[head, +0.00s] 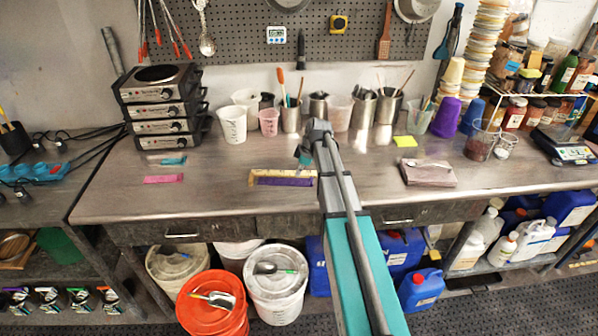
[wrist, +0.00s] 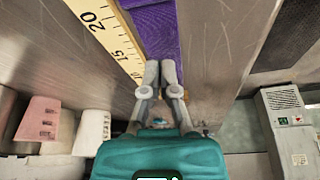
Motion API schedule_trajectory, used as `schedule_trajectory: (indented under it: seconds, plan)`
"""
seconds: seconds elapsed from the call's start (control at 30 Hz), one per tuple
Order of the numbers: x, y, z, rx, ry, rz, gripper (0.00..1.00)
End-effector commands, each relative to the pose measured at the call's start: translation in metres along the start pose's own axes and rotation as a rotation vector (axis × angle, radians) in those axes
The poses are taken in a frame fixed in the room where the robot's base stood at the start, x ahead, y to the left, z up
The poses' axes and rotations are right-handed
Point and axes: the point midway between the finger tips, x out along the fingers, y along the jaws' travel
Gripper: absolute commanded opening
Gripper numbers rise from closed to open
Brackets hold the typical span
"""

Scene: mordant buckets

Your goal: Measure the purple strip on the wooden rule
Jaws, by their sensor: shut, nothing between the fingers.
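The wooden rule (head: 253,178) lies on the steel bench near its front edge, left of my arm. The purple strip (head: 285,182) lies along the rule's near side. In the wrist view the rule (wrist: 102,28) shows its scale with 20 and 15 readable, and the strip (wrist: 158,28) runs beside it, roughly parallel. My gripper (head: 303,160) is by the rule in the head view. In the wrist view its fingertips (wrist: 160,70) are together and empty, over the strip. The fingers hide part of the strip; I cannot tell whether they touch it.
A pink strip (head: 164,179) and a teal strip (head: 173,161) lie to the left. Cups and metal pots (head: 291,118) stand behind the rule. A folded cloth (head: 428,173) lies to the right. The bench between the pink strip and the rule is clear.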

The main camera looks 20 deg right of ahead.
Motion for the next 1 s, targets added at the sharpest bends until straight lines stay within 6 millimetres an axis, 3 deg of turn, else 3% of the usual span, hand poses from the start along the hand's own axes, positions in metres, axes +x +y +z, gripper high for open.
schedule_trajectory:
  seconds: [0.6, 1.0]
  plan:
    - [-0.058, 0.0, 0.0, 0.002, 0.0, 0.001, 0.0]
    - [-0.07, 0.0, 0.001, 0.002, 0.0, 0.0, 0.0]
